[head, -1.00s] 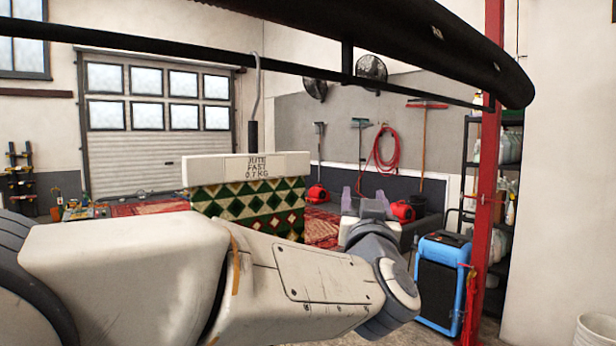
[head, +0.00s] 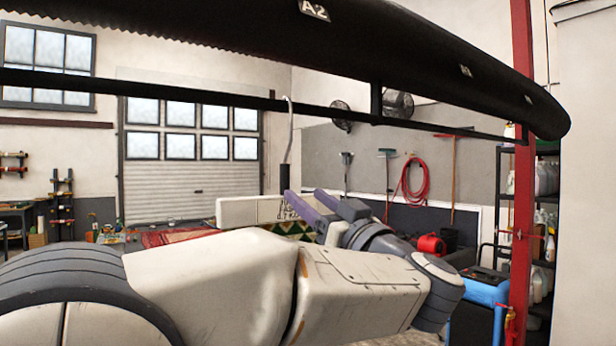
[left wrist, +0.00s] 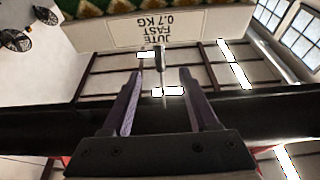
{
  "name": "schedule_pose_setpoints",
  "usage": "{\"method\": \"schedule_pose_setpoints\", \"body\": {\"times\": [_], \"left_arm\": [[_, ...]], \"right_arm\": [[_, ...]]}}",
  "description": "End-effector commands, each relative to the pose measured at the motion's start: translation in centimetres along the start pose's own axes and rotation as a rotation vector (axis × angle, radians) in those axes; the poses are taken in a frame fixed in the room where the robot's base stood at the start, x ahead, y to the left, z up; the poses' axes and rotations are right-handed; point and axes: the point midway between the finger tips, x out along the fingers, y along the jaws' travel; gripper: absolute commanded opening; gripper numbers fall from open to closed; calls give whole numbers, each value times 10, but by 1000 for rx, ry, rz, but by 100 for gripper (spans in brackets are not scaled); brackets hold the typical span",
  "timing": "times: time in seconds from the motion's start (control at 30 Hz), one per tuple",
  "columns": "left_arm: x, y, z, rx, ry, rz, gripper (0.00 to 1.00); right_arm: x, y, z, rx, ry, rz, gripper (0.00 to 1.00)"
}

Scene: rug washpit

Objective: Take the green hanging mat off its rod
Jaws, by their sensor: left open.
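The green mat (head: 300,228) has a diamond pattern and a white header bar (head: 238,211). It hangs by a metal hook (head: 287,125) with a black grip (head: 284,176) from a long black rod (head: 190,96). My left gripper (head: 305,196) is open and raised in front of the header, hiding much of the mat. In the left wrist view, the inverted header (left wrist: 140,30) reads "JUTE FAST 0.7 KG". The hook's black grip (left wrist: 158,58) shows between and just beyond the open purple fingertips (left wrist: 160,75); I see no contact. My right gripper is not in view.
A thick black beam (head: 400,55) runs above the rod, with a red post (head: 522,180) at the right. A blue machine (head: 485,292) and a shelf of bottles (head: 545,210) stand at the right. Brooms and a red hose (head: 414,180) hang behind.

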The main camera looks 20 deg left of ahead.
Motion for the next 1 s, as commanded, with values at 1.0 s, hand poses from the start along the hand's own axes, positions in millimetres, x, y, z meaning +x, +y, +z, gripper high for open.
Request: {"method": "schedule_pose_setpoints", "body": {"times": [1.0], "left_arm": [[82, 0, -1, 1, 0, 0, 60]], "right_arm": [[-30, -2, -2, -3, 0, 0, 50]]}}
